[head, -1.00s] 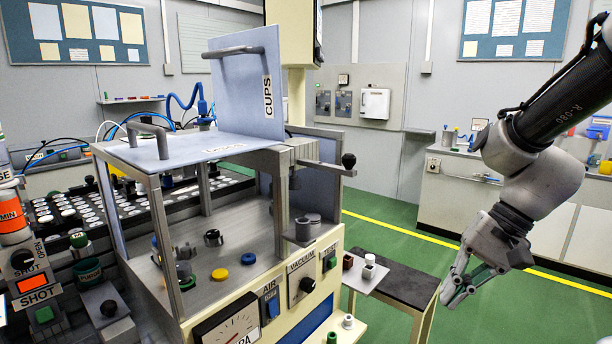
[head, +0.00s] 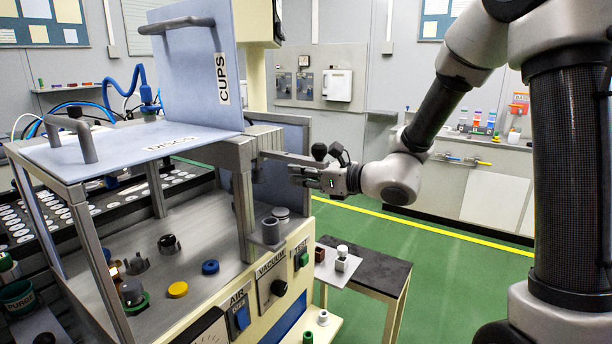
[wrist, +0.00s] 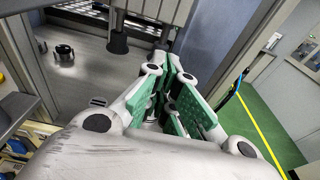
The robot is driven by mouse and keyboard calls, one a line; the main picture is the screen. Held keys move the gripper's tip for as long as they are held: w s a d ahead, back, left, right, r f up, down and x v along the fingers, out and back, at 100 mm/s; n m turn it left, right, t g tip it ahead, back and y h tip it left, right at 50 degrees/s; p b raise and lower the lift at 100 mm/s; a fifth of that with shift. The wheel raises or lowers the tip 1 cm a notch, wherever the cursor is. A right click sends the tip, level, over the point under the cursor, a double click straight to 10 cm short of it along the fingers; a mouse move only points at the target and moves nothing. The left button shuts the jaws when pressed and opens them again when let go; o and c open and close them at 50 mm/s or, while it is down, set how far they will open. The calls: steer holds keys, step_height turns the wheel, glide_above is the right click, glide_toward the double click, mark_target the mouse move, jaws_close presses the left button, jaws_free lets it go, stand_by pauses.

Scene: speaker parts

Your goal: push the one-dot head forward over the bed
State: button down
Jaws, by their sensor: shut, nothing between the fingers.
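No single dot mark can be made out, so I cannot tell for sure which part is the one-dot head. A grey bar (head: 290,157) with a black ball knob (head: 320,151) sticks out from the right side of the machine's frame. My gripper (head: 294,177) is shut and empty, just below and beside this bar; contact cannot be told. In the wrist view its green-padded fingers (wrist: 174,68) point at the machine, right of a dark cylinder (wrist: 117,40). The grey bed (head: 205,225) lies under the frame, with a few small parts on it.
A blue-grey lid marked CUPS (head: 195,65) stands upright above a flat lid marked DISCS (head: 125,148). A yellow disc (head: 178,289) and a blue disc (head: 210,267) lie on the bed. A small dark table (head: 365,268) stands at right; green floor beyond is clear.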

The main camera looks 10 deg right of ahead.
mark_target(262, 172)
steer(key=x, duration=0.8)
steer(key=shift+w+a+f, duration=0.15)
steer(key=shift+a, duration=0.05)
steer(key=shift+w+a, duration=0.2)
steer(key=r+x, duration=0.1)
steer(key=x, duration=0.8)
steer(key=shift+r, duration=0.2)
